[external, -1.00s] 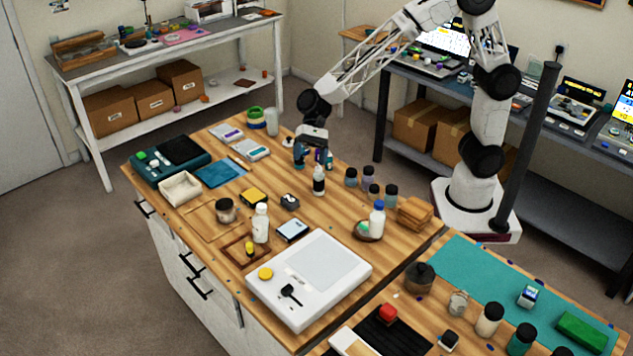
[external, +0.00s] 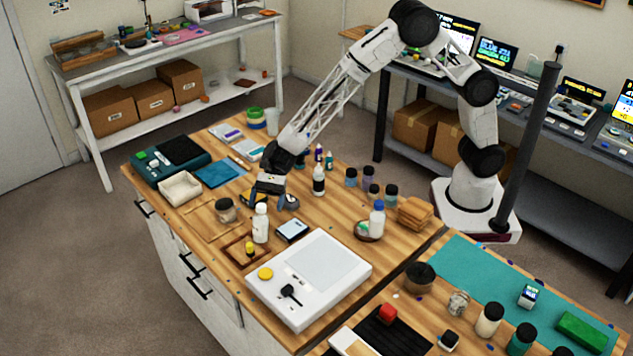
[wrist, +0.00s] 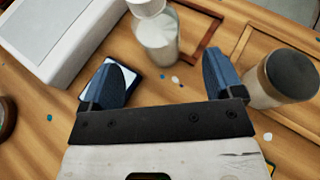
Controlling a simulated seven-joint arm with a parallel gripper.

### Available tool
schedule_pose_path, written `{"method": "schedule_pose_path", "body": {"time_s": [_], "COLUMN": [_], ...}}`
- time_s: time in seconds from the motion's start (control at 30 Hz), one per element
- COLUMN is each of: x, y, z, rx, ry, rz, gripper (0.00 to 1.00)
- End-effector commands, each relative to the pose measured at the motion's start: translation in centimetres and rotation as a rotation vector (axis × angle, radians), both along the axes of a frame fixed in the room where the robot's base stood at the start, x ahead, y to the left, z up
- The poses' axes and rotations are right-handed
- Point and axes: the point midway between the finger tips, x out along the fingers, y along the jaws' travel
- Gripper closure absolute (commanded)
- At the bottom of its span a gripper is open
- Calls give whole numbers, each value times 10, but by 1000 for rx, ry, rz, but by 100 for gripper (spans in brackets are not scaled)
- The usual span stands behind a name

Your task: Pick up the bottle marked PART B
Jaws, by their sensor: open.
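No PART B marking is legible on any bottle in these views. A white-capped bottle (external: 261,224) stands upright by the wooden tray at the near left of the bench. It also shows in the wrist view (wrist: 157,35), top centre, as a clear bottle with whitish contents, ahead of and between my fingers. My gripper (external: 273,198) is open and empty, above and behind this bottle, apart from it. Its two blue fingers spread wide in the wrist view (wrist: 162,65).
A dark-lidded jar (wrist: 288,75) stands close beside my right finger in the wrist view. A small pocket scale (external: 292,230) lies near the left finger. The large white scale (external: 308,280) fills the bench front. Small dark-capped bottles (external: 351,178) stand to the right.

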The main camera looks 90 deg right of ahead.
Motion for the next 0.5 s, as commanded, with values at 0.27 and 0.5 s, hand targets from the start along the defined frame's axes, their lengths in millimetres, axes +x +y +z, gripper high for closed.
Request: {"method": "schedule_pose_path", "body": {"time_s": [0.27,0.5], "x": [0,2], "y": [0,15], "z": [0,-7], "rx": [-1,-2], "ry": [-1,0], "rz": [0,2], "gripper": [14,14]}}
